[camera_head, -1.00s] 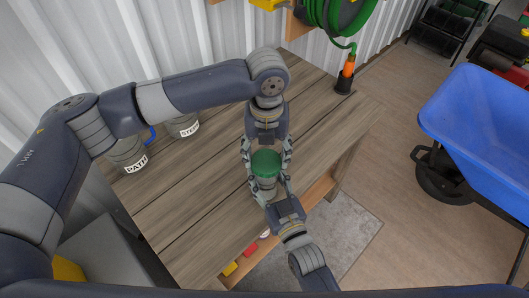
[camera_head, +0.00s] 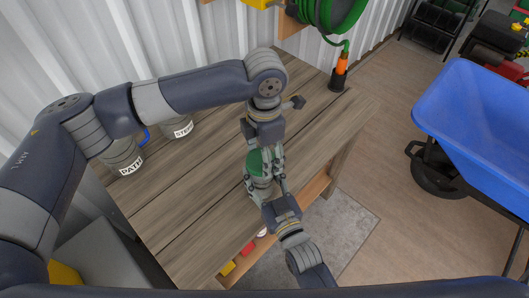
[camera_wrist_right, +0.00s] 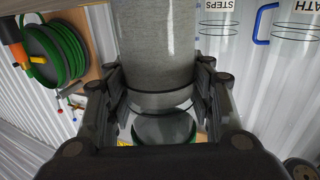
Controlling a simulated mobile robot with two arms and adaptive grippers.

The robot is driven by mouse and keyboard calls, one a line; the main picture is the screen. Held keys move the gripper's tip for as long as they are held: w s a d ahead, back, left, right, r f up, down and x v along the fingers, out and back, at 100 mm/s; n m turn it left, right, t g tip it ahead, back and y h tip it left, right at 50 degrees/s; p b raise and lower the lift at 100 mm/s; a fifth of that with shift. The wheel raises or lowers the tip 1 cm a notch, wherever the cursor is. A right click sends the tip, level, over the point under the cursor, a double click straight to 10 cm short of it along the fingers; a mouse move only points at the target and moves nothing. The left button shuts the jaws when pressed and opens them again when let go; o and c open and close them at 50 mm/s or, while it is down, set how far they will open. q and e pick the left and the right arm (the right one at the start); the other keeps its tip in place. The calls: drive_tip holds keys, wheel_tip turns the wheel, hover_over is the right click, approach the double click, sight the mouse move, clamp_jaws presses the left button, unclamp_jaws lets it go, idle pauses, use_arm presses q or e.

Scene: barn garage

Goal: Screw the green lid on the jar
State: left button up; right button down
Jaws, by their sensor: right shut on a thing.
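The jar (camera_head: 262,183) stands upright near the front edge of the wooden bench. My right gripper (camera_head: 266,187) is shut on its sides from the front. In the right wrist view the grey, glassy jar (camera_wrist_right: 155,45) fills the space between the fingers. The green lid (camera_head: 256,163) is at the jar's top, partly hidden by my left gripper. My left gripper (camera_head: 262,152) points down from above with its fingers around the lid. I cannot tell if they press on it, or whether the lid sits on the threads.
Two labelled containers (camera_head: 122,160) (camera_head: 178,128) stand at the back left of the bench (camera_head: 190,195). A green hose reel (camera_head: 328,12) hangs on the wall, its orange nozzle (camera_head: 341,65) at the bench's back right. A blue wheelbarrow (camera_head: 475,120) stands right on the floor.

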use_arm(q)
drive_tip(key=o, duration=0.7)
drive_tip(key=shift+r, duration=2.25)
